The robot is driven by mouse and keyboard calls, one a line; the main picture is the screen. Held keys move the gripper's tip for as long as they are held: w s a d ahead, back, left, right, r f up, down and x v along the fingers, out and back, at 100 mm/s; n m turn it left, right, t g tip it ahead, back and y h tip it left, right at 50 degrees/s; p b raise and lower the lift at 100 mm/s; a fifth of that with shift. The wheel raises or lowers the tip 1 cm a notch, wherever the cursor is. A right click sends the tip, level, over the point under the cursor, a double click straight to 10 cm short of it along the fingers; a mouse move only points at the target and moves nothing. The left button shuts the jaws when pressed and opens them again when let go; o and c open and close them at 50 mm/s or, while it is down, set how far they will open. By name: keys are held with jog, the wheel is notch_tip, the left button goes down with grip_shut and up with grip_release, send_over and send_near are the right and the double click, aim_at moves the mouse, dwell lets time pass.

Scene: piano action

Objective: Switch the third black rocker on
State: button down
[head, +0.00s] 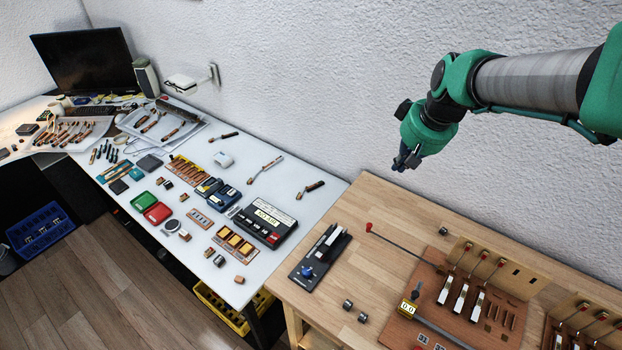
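My gripper (402,166) is dark and small in the head view. It hangs in the air at the end of my green and grey arm, above the back edge of the wooden table (385,205) and in front of the white wall. It touches nothing that I can see, and its fingers are too small to tell open from shut. I cannot make out for certain which parts are black rockers. A black box (264,222) with a pale display and small red and white keys lies on the white table. A black plate (318,252) with a blue knob lies on the wooden table.
A brown board (236,243) with yellow-orange blocks lies on the white table (262,168), among several tools and small cases. A brown piano-action board (470,300) with white keys and a red-tipped rod (400,245) occupy the wooden table. Small metal cylinders (347,304) lie nearby.

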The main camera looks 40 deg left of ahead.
jog(key=s+a+f+n+g, duration=0.1)
jog(key=s+a+f+n, duration=0.1)
jog(key=a+f, duration=0.7)
jog(key=s+a+f+n, duration=0.2)
jog(key=a+f, duration=0.4)
jog(key=a, duration=0.7)
jog(key=s+a+f+n+g, duration=0.1)
jog(key=s+a+f+n, duration=0.1)
jog(key=a+f, duration=0.75)
jog(key=s+a+f+n, duration=0.1)
jog(key=s+a+f, duration=0.2)
jog(key=a, duration=0.2)
jog(key=s+a+f+g, duration=0.1)
jog(key=s+a+f, duration=0.2)
jog(key=a, duration=0.3)
jog(key=shift+s+a+f+n+p, duration=0.2)
jog(key=shift+f+n+p, duration=0.25)
jog(key=shift+f, duration=0.35)
jog(key=shift+f, duration=0.1)
jog(key=b, duration=0.1)
send_over(252, 228)
jog(key=f, duration=1.2)
jog(key=shift+w+d, duration=0.15)
jog(key=shift+d, duration=0.2)
jog(key=shift+f, duration=0.65)
jog(key=shift+f, duration=0.1)
